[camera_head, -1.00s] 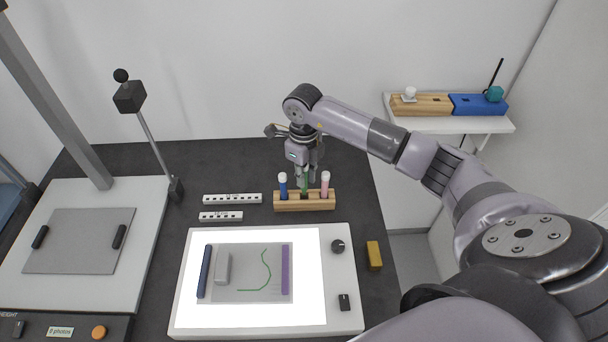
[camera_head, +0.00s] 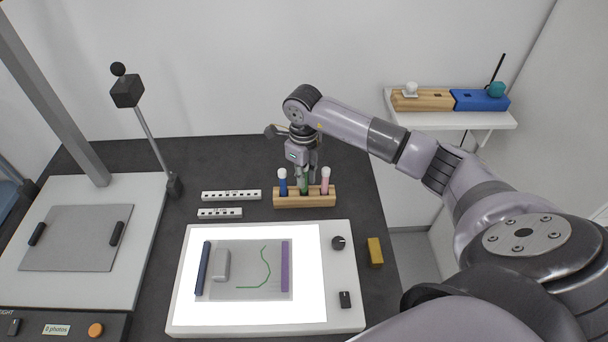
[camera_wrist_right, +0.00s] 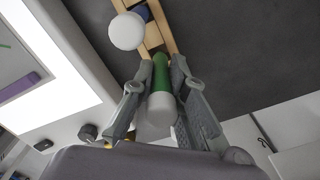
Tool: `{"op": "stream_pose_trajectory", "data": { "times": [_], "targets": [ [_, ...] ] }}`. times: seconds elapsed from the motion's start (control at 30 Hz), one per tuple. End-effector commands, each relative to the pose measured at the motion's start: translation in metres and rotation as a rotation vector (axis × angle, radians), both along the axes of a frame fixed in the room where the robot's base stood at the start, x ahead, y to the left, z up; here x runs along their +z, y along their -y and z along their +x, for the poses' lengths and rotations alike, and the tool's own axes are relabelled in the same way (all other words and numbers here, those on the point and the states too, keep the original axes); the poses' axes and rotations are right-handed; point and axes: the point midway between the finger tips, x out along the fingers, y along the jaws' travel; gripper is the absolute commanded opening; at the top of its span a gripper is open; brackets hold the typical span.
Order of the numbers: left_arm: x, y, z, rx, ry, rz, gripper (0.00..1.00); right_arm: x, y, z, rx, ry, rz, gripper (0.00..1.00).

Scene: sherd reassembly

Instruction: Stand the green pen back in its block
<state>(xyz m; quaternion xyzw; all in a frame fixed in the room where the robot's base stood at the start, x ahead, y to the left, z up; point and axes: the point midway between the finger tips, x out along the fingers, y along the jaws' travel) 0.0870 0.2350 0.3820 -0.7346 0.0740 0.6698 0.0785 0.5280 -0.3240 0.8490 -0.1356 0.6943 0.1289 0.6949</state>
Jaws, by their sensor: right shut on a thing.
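The green pen (camera_head: 304,182) is upright at the middle of the wooden block (camera_head: 319,198), between a blue pen (camera_head: 283,186) and a pink pen (camera_head: 325,184). My right gripper (camera_head: 304,172) is shut on the green pen from above. In the right wrist view the green pen (camera_wrist_right: 161,75) lies between both fingers (camera_wrist_right: 158,98), with its pale end toward the camera and its far end at the block (camera_wrist_right: 153,36). Whether its tip is fully seated cannot be told. My left gripper is not in view.
A lit light panel (camera_head: 345,270) with a green traced line lies in front of the block. White scale bars (camera_head: 232,195) lie left of it, and a yellow block (camera_head: 375,251) lies at right. A wall shelf (camera_head: 455,120) holds a wooden and a blue block.

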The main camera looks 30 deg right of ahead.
Motion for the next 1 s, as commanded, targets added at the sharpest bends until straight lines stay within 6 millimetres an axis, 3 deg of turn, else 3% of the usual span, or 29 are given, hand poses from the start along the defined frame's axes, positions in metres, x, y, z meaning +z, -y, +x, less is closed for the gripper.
{"op": "stream_pose_trajectory", "data": {
  "times": [1.0],
  "targets": [
    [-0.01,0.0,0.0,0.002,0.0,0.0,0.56,-0.012,0.0,0.0,0.0,0.0,0.0,0.0]
  ]
}}
